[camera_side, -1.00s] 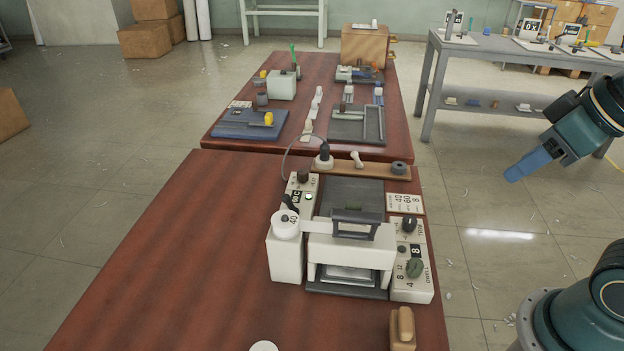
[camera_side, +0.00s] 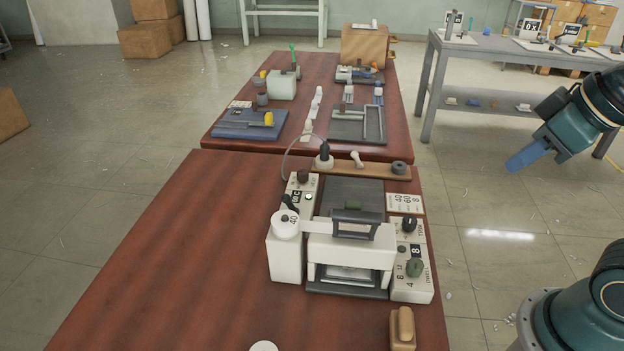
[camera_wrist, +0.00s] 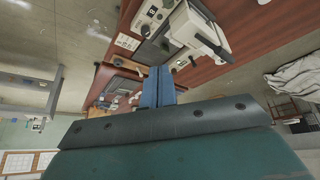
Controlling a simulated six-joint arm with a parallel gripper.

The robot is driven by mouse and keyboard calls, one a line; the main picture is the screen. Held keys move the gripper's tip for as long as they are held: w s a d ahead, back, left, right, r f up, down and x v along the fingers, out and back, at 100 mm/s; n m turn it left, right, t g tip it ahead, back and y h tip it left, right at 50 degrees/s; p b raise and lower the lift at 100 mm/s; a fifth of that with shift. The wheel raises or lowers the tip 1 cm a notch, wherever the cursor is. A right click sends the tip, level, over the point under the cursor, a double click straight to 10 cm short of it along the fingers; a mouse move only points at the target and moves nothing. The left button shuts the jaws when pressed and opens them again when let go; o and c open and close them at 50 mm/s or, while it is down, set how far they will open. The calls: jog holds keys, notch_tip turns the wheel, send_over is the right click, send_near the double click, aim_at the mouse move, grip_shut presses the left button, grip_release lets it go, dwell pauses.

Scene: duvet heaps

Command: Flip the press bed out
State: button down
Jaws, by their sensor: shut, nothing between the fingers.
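The press (camera_side: 350,240) stands on the near red-brown table, a cream body with a dark handle bar (camera_side: 354,218) on top. A dark bed (camera_side: 348,276) with a pale plate shows low at its front, under the cream head. The press also shows at the top of the wrist view (camera_wrist: 198,28). My gripper (camera_side: 512,166) has blue fingers and hangs over the floor to the right of the table, well apart from the press. In the wrist view its fingers (camera_wrist: 158,72) are together, with nothing between them.
Control boxes with knobs (camera_side: 412,262) flank the press on the right; a cream box with a dial (camera_side: 286,245) stands on its left. A wooden block (camera_side: 402,328) sits at the front right. The left part of the near table (camera_side: 170,270) is clear. A grey bench (camera_side: 470,50) stands behind my arm.

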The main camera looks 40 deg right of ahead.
jog(key=w+a+f+n+g+h, duration=0.1)
jog(key=w+f+n, duration=0.2)
jog(key=w+n, duration=0.4)
jog(key=w+a+f+n+g, duration=0.1)
jog(key=w+f+n, duration=0.3)
jog(key=w, duration=0.5)
jog(key=w+a+f+n, duration=0.1)
jog(key=w+f+n, duration=0.2)
jog(key=f+n, duration=0.1)
jog(key=w+a+f+n+h, duration=0.1)
jog(key=w+f+n, duration=0.3)
jog(key=f+n, duration=0.1)
jog(key=w+a+f+n, duration=0.1)
jog(key=w+f+n, duration=0.2)
jog(key=f+n, duration=0.2)
jog(key=shift+w+a+f+g+h, duration=0.3)
jog(key=shift+w+a+f+h, duration=0.05)
jog(key=shift+w+f+h, duration=0.05)
jog(key=shift+w+a+f+n, duration=0.1)
jog(key=shift+w+f+n, duration=0.05)
jog(key=shift+f+n, duration=0.2)
jog(key=shift+w+a+f+n, duration=0.15)
jog(key=shift+f+n, duration=0.1)
jog(key=shift+f, duration=0.2)
jog(key=shift+d+f, duration=0.1)
jog(key=shift+x, duration=4.9)
jog(key=shift+d, duration=0.15)
jog(key=shift+w, duration=0.1)
